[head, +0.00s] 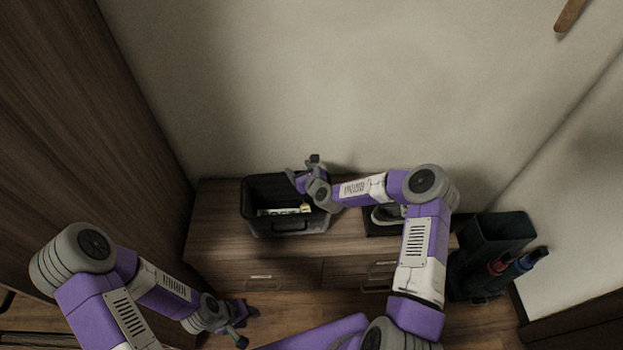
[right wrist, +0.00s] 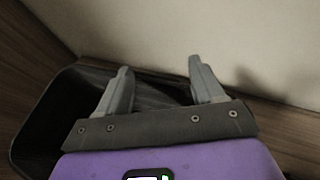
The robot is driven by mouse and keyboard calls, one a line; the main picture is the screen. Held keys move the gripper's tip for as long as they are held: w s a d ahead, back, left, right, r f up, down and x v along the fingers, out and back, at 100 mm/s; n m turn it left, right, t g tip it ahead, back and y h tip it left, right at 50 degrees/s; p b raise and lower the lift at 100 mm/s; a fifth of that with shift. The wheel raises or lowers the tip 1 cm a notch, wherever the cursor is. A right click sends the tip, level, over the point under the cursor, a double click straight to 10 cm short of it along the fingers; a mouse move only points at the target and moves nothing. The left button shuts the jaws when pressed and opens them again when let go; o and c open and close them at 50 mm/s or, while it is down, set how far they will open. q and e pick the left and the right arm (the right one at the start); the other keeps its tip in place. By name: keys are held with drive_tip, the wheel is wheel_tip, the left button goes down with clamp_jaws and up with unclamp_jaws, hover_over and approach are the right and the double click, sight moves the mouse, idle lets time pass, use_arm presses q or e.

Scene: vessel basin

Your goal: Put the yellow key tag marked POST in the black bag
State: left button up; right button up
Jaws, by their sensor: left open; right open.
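A black open basin (head: 262,229) stands on the cabinet top. Inside it lie a pale, printed-looking item (head: 279,212) and a small yellowish patch (head: 305,207), which may be the key tag; no POST marking is readable. My right gripper (head: 304,168) is open over the back right part of the basin. In the right wrist view its fingers (right wrist: 160,85) are apart with nothing between them, and the basin (right wrist: 42,112) is beneath. A dark open bag-like container (head: 497,232) stands at the right of the cabinet. My left gripper (head: 247,327) is open and low, in front of the cabinet.
The wooden cabinet (head: 215,215) has drawers with handles and stands against the pale wall. A dark tray (head: 374,230) with a grey item is right of the basin, partly behind my right arm. Blue and red bottle-like things (head: 525,262) are by the dark container.

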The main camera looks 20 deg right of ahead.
drive_tip(key=p+v, duration=0.2)
drive_tip(key=v, duration=1)
drive_tip(key=shift+p, duration=0.35)
drive_tip(key=shift+a+f, duration=0.15)
drive_tip(key=s+a+f+n+g+y+p, duration=0.25)
drive_tip(key=s+a+f+n+g, duration=0.35)
drive_tip(key=s+a+n, duration=0.65)
drive_tip(key=s+d+f+n+g+p, duration=0.1)
drive_tip(key=s+n+g, duration=0.5)
drive_tip(key=s+n, duration=0.7)
drive_tip(key=d+f+n, duration=0.1)
drive_tip(key=n, duration=0.4)
drive_tip(key=shift+s+h+p, duration=0.3)
drive_tip(key=shift+h, duration=0.05)
drive_tip(key=shift+s+n+g, duration=0.3)
drive_tip(key=shift+s+n, duration=0.1)
drive_tip(key=shift+n, duration=0.05)
drive_tip(key=shift+c, duration=0.3)
